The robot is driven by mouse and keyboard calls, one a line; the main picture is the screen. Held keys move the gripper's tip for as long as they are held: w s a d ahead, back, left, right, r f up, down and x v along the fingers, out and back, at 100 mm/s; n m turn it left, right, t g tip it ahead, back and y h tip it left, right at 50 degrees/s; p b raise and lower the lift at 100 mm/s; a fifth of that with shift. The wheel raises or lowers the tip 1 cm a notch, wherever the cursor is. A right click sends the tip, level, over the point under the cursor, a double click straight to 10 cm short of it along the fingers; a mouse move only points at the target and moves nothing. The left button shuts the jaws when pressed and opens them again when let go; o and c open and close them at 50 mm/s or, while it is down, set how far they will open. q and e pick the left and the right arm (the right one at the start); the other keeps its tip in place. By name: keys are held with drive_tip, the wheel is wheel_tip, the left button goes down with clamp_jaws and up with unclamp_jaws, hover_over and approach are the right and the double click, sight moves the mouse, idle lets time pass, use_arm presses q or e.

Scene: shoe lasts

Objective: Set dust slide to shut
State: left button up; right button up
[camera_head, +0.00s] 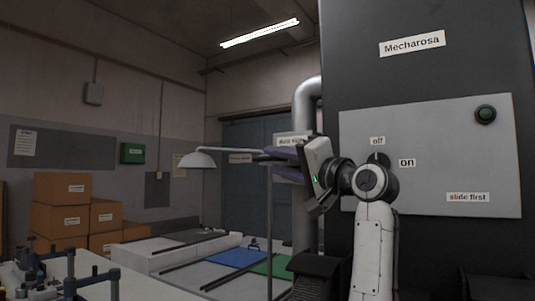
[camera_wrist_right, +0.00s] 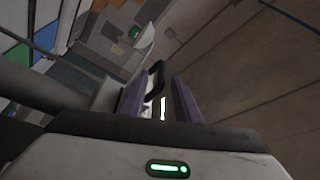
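The "dust slide" label (camera_head: 290,140) sits on the grey duct (camera_head: 307,95) left of the dark machine, partly behind my right gripper (camera_head: 272,161). In the head view its two purple fingers point left, with a gap between them. In the right wrist view the gripper (camera_wrist_right: 158,90) is open, and a dark looped handle-like part (camera_wrist_right: 154,76) shows between or just beyond the fingers. I cannot tell whether they touch it. The slide's position is hidden by the gripper. My left gripper is not in view.
A lamp (camera_head: 199,160) stands left of my gripper. Benches with blue and green mats (camera_head: 236,258) and cardboard boxes (camera_head: 62,188) lie farther left.

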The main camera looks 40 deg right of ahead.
drive_tip(key=shift+r+p+x, duration=0.2)
drive_tip(key=shift+p+x, duration=0.15)
drive_tip(key=shift+x, duration=0.85)
drive_tip(key=shift+w, duration=0.5)
drive_tip(key=c, duration=0.7)
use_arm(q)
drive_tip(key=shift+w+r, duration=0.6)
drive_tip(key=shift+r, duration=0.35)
use_arm(e)
clamp_jaws()
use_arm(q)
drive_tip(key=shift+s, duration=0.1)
